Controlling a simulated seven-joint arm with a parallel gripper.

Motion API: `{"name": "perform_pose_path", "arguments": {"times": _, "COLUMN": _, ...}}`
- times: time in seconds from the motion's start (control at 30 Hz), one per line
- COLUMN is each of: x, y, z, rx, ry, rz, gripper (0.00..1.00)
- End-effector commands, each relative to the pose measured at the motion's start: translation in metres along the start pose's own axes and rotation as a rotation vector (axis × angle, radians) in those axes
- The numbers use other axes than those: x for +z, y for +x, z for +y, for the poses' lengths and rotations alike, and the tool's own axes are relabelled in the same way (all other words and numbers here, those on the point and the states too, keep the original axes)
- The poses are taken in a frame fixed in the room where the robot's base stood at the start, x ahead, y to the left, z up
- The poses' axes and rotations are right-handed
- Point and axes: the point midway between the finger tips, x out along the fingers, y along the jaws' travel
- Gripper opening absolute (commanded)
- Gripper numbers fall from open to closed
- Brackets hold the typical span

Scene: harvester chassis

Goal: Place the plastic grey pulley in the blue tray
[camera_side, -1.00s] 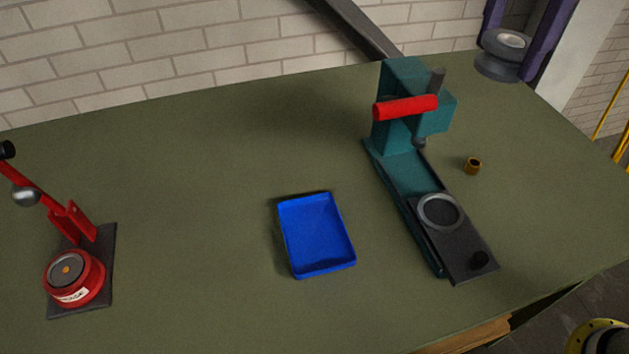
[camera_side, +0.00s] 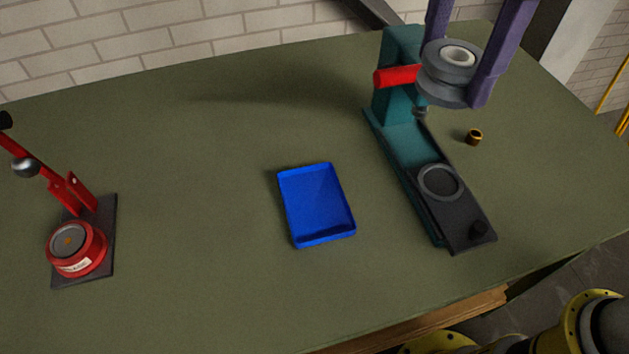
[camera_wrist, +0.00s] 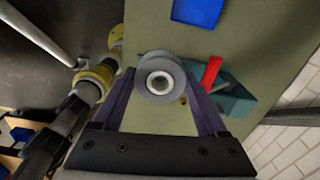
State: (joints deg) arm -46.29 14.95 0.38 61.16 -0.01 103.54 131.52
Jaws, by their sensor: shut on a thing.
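The grey pulley (camera_side: 448,75) is a grooved wheel with a pale centre hub. My gripper (camera_side: 468,68) has purple fingers and is shut on the pulley, holding it up in the air at the upper right of the side view. The pulley hides part of the teal press there. The wrist view shows the pulley (camera_wrist: 160,79) between my gripper's fingers (camera_wrist: 160,92). The blue tray (camera_side: 316,205) lies empty on the green table, left of and below the pulley in the side view. It also shows at the top of the wrist view (camera_wrist: 197,11).
A red tool (camera_side: 77,250) stands at the far left. The green table (camera_side: 210,170) is clear left of the tray.

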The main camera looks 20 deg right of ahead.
Motion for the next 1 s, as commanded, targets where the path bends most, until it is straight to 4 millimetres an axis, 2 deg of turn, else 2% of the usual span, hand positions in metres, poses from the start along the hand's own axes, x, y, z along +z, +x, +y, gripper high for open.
{"name": "perform_pose_path", "arguments": {"times": 0.2, "x": -0.001, "y": 0.019, "z": 0.001, "rx": 0.001, "ry": -0.001, "rz": 0.001, "gripper": 0.26}}
{"name": "perform_pose_path", "arguments": {"times": 0.37, "x": -0.002, "y": 0.05, "z": 0.001, "rx": 0.003, "ry": -0.001, "rz": 0.002, "gripper": 0.26}}
{"name": "perform_pose_path", "arguments": {"times": 0.6, "x": -0.002, "y": 0.125, "z": 0.002, "rx": 0.006, "ry": -0.001, "rz": 0.005, "gripper": 0.26}}
{"name": "perform_pose_path", "arguments": {"times": 0.7, "x": -0.001, "y": 0.149, "z": 0.001, "rx": 0.003, "ry": -0.001, "rz": 0.003, "gripper": 0.26}}
{"name": "perform_pose_path", "arguments": {"times": 0.87, "x": 0.001, "y": 0.169, "z": -0.002, "rx": 0.001, "ry": -0.001, "rz": 0.001, "gripper": 0.26}}
{"name": "perform_pose_path", "arguments": {"times": 1.0, "x": 0.015, "y": 0.18, "z": -0.017, "rx": 0.001, "ry": -0.001, "rz": 0.001, "gripper": 0.26}}
